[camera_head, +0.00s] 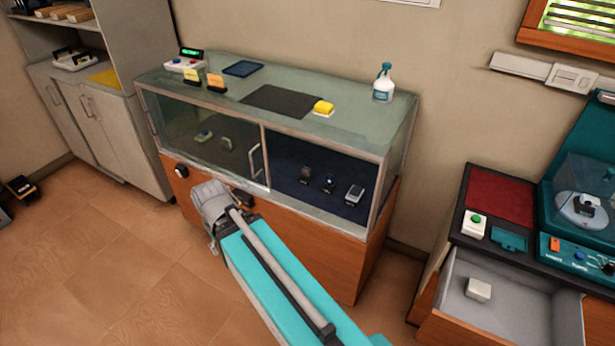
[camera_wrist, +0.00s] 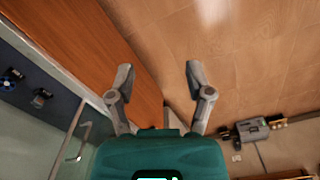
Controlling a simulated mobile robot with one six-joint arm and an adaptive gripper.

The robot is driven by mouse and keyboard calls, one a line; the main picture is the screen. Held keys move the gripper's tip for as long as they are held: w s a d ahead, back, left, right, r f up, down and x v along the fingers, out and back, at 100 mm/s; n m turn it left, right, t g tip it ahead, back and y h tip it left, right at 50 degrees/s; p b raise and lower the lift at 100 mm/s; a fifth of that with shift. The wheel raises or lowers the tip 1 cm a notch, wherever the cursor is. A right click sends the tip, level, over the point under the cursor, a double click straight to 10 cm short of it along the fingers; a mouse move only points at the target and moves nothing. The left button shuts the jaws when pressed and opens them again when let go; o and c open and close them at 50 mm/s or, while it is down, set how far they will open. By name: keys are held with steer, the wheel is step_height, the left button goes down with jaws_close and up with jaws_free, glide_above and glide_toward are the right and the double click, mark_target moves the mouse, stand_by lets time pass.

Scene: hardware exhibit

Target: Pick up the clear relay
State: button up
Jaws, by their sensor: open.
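I cannot tell for certain which small part is the clear relay. A pale-topped block (camera_head: 355,193) stands at the right in the glass display case (camera_head: 400,150), beside two dark parts (camera_head: 329,184) and (camera_head: 305,174). Two greenish parts (camera_head: 204,136) and (camera_head: 226,143) are behind the left glass. Two dark parts also show inside the case in the wrist view (camera_wrist: 41,97). My gripper (camera_wrist: 160,76) is open and empty, outside the case, beside its wooden front and over the floor. In the head view its fingers cannot be made out.
The case's left glass pane has a handle (camera_head: 255,160). At right, an open drawer (camera_head: 455,301) holds a whitish block (camera_head: 478,289). The floor (camera_head: 110,260) at left is mostly clear.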

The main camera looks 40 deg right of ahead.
steer(key=shift+o, duration=1.1)
steer(key=shift+w+d+f, duration=0.15)
steer(key=shift+w+f, duration=0.05)
steer(key=shift+o, duration=0.4)
steer(key=w+d+f+n+t+h+b, duration=0.1)
steer(key=w+d+f+n+h+b, duration=0.1)
steer(key=w+d+f+n+b, duration=0.2)
steer(key=w+d+f+b, duration=0.1)
steer(key=w+d+b, duration=0.1)
steer(key=w, duration=0.1)
steer(key=shift+w+d, duration=0.15)
steer(key=shift+d, duration=0.25)
steer(key=n+t+h+b, duration=0.4)
steer(key=n+h+b, duration=0.5)
steer(key=n+b, duration=0.95)
glide_toward(305, 169)
steer(key=shift+p+v, duration=0.3)
steer(key=shift+v, duration=1.3)
steer(key=shift+w+f, duration=0.15)
steer(key=shift+f, duration=0.05)
steer(key=b+x, duration=0.3)
steer(key=x, duration=0.4)
steer(key=shift+f+b, duration=0.1)
steer(key=shift+b, duration=0.25)
steer(key=shift+w+d+f, duration=0.1)
steer(key=shift+d+f, duration=0.1)
steer(key=shift+d, duration=0.35)
